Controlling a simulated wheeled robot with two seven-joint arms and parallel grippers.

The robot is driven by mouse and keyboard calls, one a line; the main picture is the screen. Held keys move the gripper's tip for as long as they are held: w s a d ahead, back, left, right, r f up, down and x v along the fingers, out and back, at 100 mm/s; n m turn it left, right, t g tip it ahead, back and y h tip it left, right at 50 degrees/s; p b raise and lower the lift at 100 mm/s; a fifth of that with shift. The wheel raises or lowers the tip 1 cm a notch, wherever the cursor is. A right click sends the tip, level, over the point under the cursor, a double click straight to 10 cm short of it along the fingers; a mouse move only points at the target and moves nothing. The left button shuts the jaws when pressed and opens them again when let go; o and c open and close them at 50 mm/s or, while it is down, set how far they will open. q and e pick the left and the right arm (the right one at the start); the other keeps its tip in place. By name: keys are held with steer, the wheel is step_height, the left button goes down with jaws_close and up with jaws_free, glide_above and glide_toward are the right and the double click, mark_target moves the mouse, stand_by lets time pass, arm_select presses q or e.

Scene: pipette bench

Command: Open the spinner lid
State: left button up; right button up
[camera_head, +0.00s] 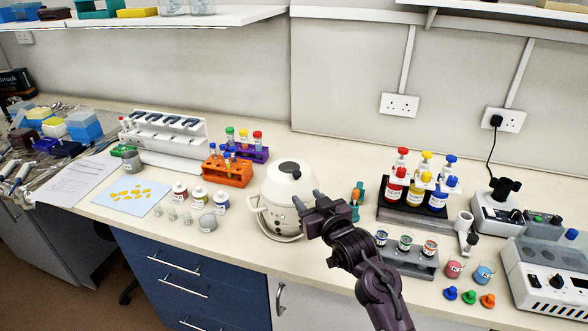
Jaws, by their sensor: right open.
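The spinner (279,223) is a cream rounded device standing near the middle of the bench. Its domed lid (288,184) with a dark knob on top looks closed. My right gripper (307,205) reaches in from the lower right. Its fingers are open and point at the right side of the spinner, close to the lid's edge. I cannot tell whether they touch it. No thing shows between the fingers. My left gripper is not in view.
An orange rack (227,173) stands left of the spinner, with lidded jars (222,201) in front. A dark stand with coloured bottles (410,216) is on the right. A grey block (407,262) with small pots lies right of my gripper. The front edge is close.

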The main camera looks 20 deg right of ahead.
mark_target(299, 175)
steer(key=shift+t, duration=0.7)
steer(key=w+r, duration=0.3)
steer(key=shift+r, duration=0.15)
steer(key=w, duration=0.2)
steer(key=w+p, duration=0.1)
steer(key=w, duration=0.1)
steer(key=w+a+p, duration=0.1)
steer(key=w, duration=0.1)
steer(key=shift+w, duration=0.3)
jaws_close()
